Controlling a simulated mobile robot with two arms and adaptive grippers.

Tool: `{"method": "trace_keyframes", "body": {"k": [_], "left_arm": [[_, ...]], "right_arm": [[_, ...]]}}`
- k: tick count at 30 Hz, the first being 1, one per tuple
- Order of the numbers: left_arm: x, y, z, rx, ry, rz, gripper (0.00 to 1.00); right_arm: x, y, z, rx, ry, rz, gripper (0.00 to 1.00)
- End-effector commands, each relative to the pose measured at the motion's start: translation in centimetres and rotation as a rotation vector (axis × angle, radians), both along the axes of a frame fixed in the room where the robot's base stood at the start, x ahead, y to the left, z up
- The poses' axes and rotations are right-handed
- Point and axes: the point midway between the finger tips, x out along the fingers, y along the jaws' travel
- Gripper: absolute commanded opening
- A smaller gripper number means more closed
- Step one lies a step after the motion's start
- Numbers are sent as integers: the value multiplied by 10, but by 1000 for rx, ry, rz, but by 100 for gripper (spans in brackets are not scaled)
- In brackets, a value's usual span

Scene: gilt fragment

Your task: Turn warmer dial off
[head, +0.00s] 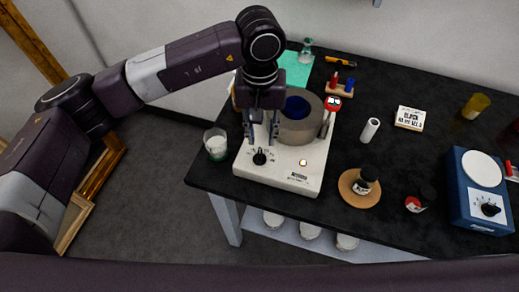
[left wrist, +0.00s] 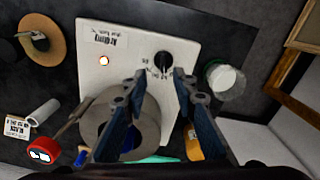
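The warmer is a white box (head: 278,178) near the table's front left edge, with a black dial (head: 260,157) on its top left part and a small orange light (head: 303,162) that glows. The dial also shows in the left wrist view (left wrist: 163,60), with markings around it. A grey cylindrical pot (head: 302,132) with blue inside stands on the back of the warmer. My left gripper (head: 262,140) points down above the warmer, just behind the dial. Its fingers (left wrist: 158,80) are open and apart, with nothing between them; the dial lies just beyond the fingertips. My right gripper is not in view.
A white-filled glass (head: 216,146) stands left of the warmer. A red-tagged probe (head: 330,110) stands beside the pot. A white roll (head: 370,130), a jar on a cork disc (head: 352,198) and a blue device with its own dial (head: 465,190) are to the right.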

Motion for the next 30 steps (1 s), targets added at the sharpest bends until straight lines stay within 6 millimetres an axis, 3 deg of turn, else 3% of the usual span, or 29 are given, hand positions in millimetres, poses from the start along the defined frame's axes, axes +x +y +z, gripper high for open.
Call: {"method": "trace_keyframes", "body": {"k": [5, 12, 18, 27, 30], "left_arm": [[2, 7, -12, 26, -4, -3, 26], [1, 6, -51, 23, -2, -3, 26], [2, 5, -72, 21, -4, -3, 26], [2, 5, -77, 20, -7, -4, 26], [2, 5, -77, 20, -6, -4, 17]], "right_arm": [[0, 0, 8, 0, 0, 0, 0], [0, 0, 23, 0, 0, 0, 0], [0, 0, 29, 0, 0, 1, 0], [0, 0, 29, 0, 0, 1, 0], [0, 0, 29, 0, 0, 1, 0]]}}
